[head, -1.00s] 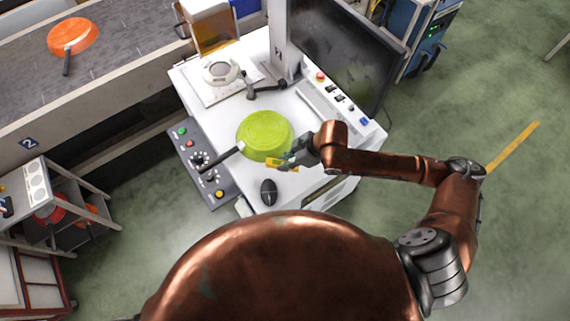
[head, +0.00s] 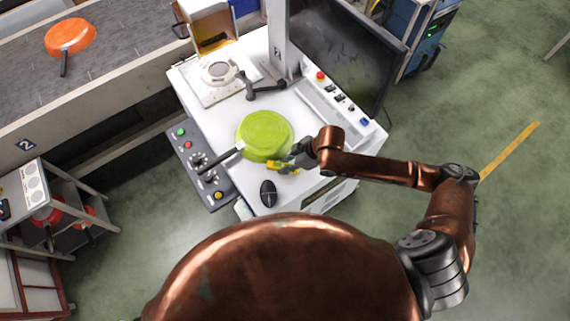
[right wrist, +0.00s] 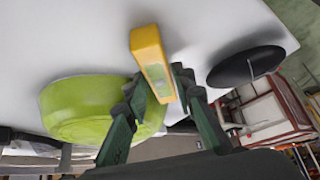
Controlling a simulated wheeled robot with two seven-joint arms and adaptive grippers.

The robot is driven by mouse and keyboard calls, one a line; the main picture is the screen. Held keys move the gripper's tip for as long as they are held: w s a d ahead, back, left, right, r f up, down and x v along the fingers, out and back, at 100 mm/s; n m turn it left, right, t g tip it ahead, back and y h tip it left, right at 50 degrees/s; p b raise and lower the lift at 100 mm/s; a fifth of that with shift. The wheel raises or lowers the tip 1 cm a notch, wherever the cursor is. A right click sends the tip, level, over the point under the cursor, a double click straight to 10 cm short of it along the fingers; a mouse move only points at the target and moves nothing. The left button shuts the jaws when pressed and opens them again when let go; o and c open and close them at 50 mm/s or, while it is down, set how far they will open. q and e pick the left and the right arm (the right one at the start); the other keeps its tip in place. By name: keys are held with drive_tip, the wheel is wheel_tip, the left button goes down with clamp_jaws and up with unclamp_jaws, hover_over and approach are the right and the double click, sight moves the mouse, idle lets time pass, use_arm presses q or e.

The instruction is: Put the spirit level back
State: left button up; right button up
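The yellow spirit level (head: 283,167) is at the near side of the white worktop, beside the green pan (head: 264,136). My right gripper (head: 285,163) is at the level. In the right wrist view the level (right wrist: 152,62) sits between the two fingertips (right wrist: 160,88), which appear to press on its sides, with a pale green window facing the camera. The green pan (right wrist: 85,108) is left of it there. I cannot tell whether the level touches the worktop. My left gripper is not in view.
A black mouse (head: 268,193) lies near the worktop's front edge. A control panel (head: 200,165) is on the left, and a monitor (head: 345,50) stands behind. An orange pan (head: 70,37) is on the conveyor (head: 120,60). A white round-topped device (head: 216,72) stands at the back.

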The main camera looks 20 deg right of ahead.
drive_tip(key=o, duration=0.3)
